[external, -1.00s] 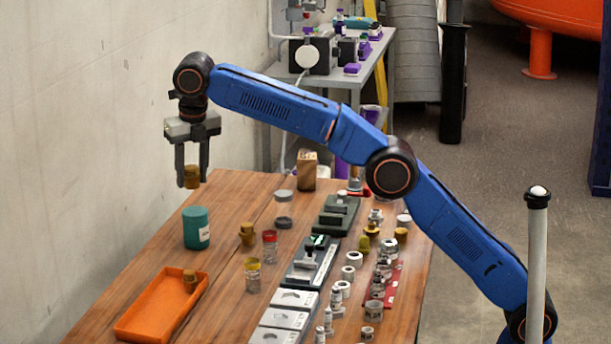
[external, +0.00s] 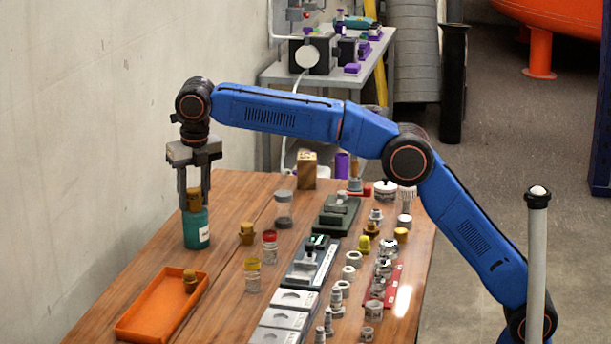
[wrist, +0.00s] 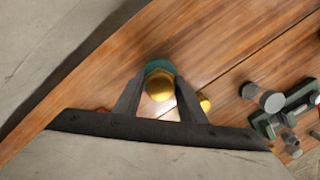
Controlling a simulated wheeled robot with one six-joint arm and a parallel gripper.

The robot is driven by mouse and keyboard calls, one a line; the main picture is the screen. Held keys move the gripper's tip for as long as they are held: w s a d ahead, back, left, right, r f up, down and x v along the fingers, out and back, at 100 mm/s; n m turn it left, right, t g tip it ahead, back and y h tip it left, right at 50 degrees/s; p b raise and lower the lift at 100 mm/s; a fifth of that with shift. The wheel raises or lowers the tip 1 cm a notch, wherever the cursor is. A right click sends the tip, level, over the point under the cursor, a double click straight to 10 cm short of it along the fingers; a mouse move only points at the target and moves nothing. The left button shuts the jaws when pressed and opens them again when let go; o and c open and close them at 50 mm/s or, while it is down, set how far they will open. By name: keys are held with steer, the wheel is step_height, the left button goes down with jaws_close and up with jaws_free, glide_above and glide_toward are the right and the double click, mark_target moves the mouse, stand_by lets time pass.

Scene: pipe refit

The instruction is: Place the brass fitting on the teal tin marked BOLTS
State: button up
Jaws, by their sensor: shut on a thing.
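The brass fitting (external: 194,200) is between the fingers of my gripper (external: 194,203), which is shut on it. The teal tin (external: 196,231) stands upright on the wooden table, directly below the fitting. The fitting's lower end is at the tin's top; I cannot tell whether it touches. In the wrist view the gold fitting (wrist: 160,86) shows between the fingertips, with the teal tin (wrist: 158,66) partly hidden behind it. Only part of the tin's white label shows, and I cannot read its marking.
The concrete wall (external: 80,150) is close on the left.

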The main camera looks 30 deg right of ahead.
mark_target(196, 191)
steer(key=o, duration=1.1)
steer(key=shift+f, duration=0.15)
steer(key=shift+o, duration=0.2)
steer(key=shift+s+r, duration=0.2)
steer(key=shift+r, duration=1.1)
steer(key=shift+s+r, duration=0.15)
steer(key=shift+r, duration=1.15)
steer(key=shift+s+r, duration=0.2)
steer(key=shift+r, duration=1.1)
